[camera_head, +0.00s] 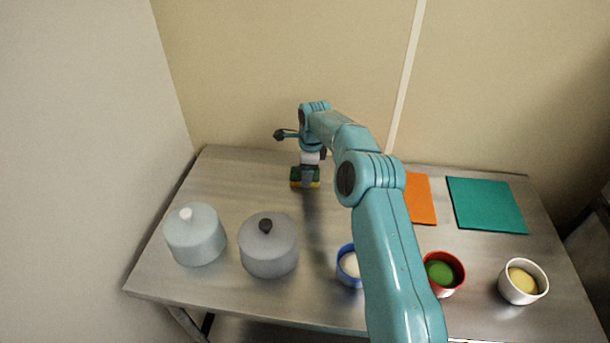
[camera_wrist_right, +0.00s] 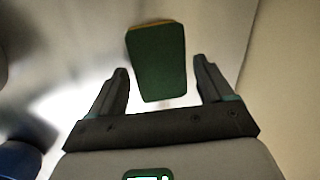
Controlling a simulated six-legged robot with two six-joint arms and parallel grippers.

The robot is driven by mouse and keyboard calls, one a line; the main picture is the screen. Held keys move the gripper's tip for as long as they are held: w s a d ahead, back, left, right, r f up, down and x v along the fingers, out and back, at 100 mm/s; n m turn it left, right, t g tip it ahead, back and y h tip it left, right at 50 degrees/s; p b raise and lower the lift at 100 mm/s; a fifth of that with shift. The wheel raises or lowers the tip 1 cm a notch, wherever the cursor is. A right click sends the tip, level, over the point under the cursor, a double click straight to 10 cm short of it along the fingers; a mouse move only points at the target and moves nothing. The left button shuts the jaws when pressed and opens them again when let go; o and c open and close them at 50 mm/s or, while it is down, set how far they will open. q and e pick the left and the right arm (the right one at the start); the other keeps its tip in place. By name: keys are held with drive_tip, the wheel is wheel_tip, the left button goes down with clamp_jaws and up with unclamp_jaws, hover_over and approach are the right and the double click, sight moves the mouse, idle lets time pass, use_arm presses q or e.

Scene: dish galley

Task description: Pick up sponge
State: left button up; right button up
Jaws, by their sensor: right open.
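The sponge (camera_head: 297,183) lies near the back of the metal table in the head view, green on top with a yellow layer below. In the right wrist view the sponge (camera_wrist_right: 158,62) shows its green face, between and just beyond the fingertips. My right gripper (camera_head: 306,180) is above the sponge, pointing down and partly covering it. In the wrist view my right gripper (camera_wrist_right: 163,78) is open, with a finger on each side and nothing held. Whether the fingers touch the sponge cannot be told. My left gripper is not in view.
A pale lidded pot (camera_head: 196,237) and a grey lidded pot (camera_head: 268,247) stand at the left front. A blue bowl (camera_head: 345,280), red bowl (camera_head: 459,263) and white bowl (camera_head: 536,271) line the front. Orange (camera_head: 420,198) and teal (camera_head: 486,205) boards lie at right. Walls border the back and left.

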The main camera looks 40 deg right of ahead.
drive_tip(key=shift+w+f, duration=0.15)
drive_tip(key=shift+f, duration=0.4)
drive_tip(key=shift+a, duration=0.2)
drive_tip(key=shift+d+f, duration=0.1)
drive_tip(key=shift+f, duration=0.05)
drive_tip(key=shift+c, duration=1.2)
drive_tip(key=shift+d, duration=0.1)
drive_tip(key=c, duration=0.5)
drive_tip(key=shift+c, duration=0.4)
